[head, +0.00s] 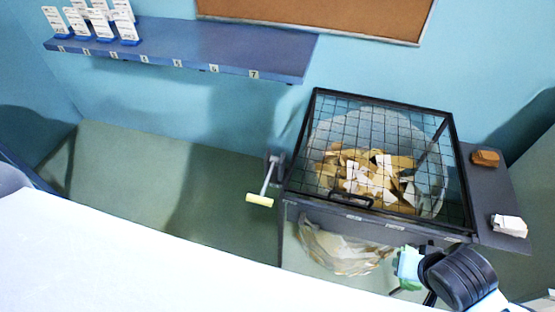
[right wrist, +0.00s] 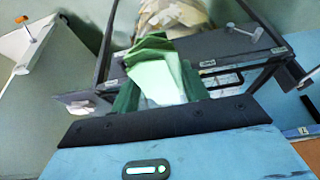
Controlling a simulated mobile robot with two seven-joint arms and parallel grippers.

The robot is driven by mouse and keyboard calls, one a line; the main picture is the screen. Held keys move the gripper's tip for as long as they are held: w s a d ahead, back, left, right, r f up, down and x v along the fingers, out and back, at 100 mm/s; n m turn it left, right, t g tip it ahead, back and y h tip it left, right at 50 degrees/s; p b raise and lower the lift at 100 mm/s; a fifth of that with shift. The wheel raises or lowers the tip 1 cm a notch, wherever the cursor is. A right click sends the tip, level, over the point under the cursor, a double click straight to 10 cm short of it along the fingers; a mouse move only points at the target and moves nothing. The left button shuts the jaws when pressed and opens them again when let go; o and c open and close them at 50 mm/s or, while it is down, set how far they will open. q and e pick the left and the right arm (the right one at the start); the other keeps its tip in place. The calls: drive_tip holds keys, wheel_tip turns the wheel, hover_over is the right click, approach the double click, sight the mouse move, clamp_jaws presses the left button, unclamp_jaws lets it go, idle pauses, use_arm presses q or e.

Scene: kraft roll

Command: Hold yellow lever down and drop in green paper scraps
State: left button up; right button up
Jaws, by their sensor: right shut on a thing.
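Brown and white scraps (head: 365,172) show through the mesh. A lever with a pale yellow handle (head: 260,199) sticks out at the bin's left side, with no gripper on it. My right gripper (head: 404,272) is low in front of the bin's right front corner, below the lid. It is shut on folded green paper scraps (right wrist: 158,75), which show large between its fingers in the right wrist view. In the head view the green paper is mostly hidden. My left gripper is not in view.
A clear bag (head: 340,248) hangs under the bin. A side shelf right of the bin bears a brown block (head: 486,158) and a white stack (head: 509,225). A numbered blue wall shelf (head: 190,48) holds several white cards. The floor left of the lever is clear.

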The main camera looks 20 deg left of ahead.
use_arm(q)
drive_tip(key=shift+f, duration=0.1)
use_arm(e)
drive_tip(key=shift+w, duration=0.15)
drive_tip(key=w+d, duration=0.2)
drive_tip(key=w, duration=0.6)
drive_tip(key=shift+d+r, duration=0.2)
drive_tip(key=shift+r, duration=0.15)
use_arm(q)
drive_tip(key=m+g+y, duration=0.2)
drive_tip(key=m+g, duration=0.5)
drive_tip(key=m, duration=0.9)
approach(269, 202)
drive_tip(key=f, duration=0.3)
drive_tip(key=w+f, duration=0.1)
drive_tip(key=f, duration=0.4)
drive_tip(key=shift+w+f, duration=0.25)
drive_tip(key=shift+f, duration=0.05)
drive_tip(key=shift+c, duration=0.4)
